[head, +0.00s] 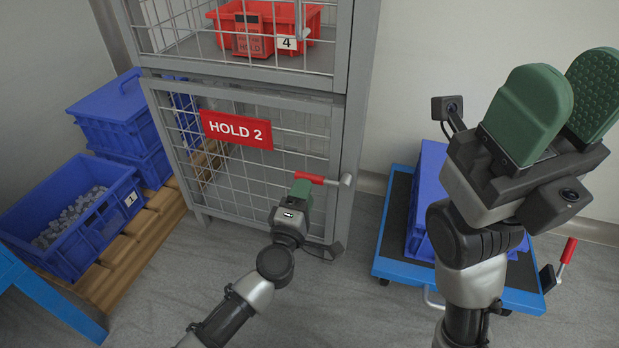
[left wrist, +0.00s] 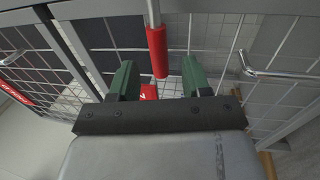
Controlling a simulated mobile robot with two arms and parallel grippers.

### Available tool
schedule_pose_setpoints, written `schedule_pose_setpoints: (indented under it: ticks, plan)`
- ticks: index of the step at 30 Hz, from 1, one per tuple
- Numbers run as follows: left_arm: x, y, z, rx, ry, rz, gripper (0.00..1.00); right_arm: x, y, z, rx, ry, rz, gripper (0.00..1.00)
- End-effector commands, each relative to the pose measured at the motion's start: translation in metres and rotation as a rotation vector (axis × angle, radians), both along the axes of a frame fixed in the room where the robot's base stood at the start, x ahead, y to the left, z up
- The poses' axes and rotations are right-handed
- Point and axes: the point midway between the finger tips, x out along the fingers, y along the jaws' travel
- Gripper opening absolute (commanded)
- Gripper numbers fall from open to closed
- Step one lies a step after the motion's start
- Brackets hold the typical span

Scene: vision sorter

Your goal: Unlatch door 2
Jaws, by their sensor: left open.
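Door 2 (head: 285,140) is a wire-mesh door in a grey frame, with a red HOLD 2 sign (head: 236,129); it looks closed. Its latch has a red handle (head: 309,178) at the door's right edge, pointing left from a metal pivot. My left gripper (head: 300,195) is open at the handle. In the left wrist view the red handle (left wrist: 157,52) lies in line with the gap between the green fingers (left wrist: 160,78); I cannot tell whether they touch it. My right gripper (head: 568,95) is open, empty and raised at the right.
An upper cage compartment holds a red crate (head: 265,25) tagged 4. Blue crates (head: 75,220) stand on a wooden pallet (head: 135,240) at the left. A blue trolley (head: 390,245) with a blue crate stands at the right. The floor before the door is clear apart from my arm.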

Motion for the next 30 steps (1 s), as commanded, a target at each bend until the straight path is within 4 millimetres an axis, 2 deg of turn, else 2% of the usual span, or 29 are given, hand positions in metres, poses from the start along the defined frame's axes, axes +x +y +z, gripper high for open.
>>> schedule_pose_setpoints:
  ticks: [3, 9, 20, 27, 30]
  plan:
    - [0.02, -0.007, 0.003, -0.001, -0.003, -0.001, 0.48, -0.005, 0.0, 0.0, -0.001, -0.025, -0.001, 0.43]
    - [0.04, -0.013, 0.008, 0.0, -0.002, -0.001, 0.48, -0.01, 0.001, 0.005, -0.002, -0.051, -0.002, 0.43]
    - [0.045, -0.015, 0.01, 0.001, -0.001, -0.001, 0.48, -0.012, 0.001, 0.007, -0.004, -0.057, -0.003, 0.43]
    - [0.045, -0.015, 0.01, 0.001, -0.001, -0.001, 0.11, -0.012, 0.001, 0.007, -0.004, -0.057, -0.003, 0.43]
    - [0.045, -0.015, 0.01, 0.001, -0.001, -0.001, 0.0, -0.012, 0.001, 0.007, -0.004, -0.057, -0.003, 0.43]
